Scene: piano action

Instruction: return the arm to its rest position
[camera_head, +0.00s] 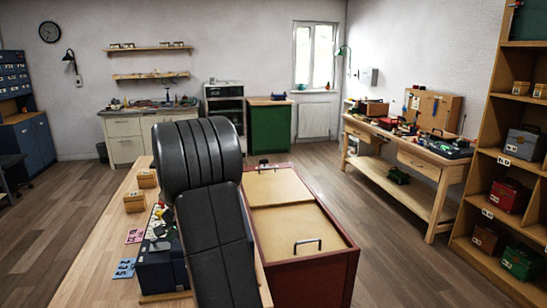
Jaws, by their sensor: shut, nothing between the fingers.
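My black arm rises from the bottom centre of the head view, with a thick rounded joint at its top. It stands in front of the wooden bench and the red chest. My gripper is not visible; the arm's own links may hide it, or it is out of frame.
A wooden bench (95,262) at left holds small wooden boxes (135,202), number cards (124,268) and a dark blue case (160,268). The red chest (330,283) with tan lids is right of my arm. A cluttered workbench (408,195) and shelf (490,215) stand at right. Floor between is clear.

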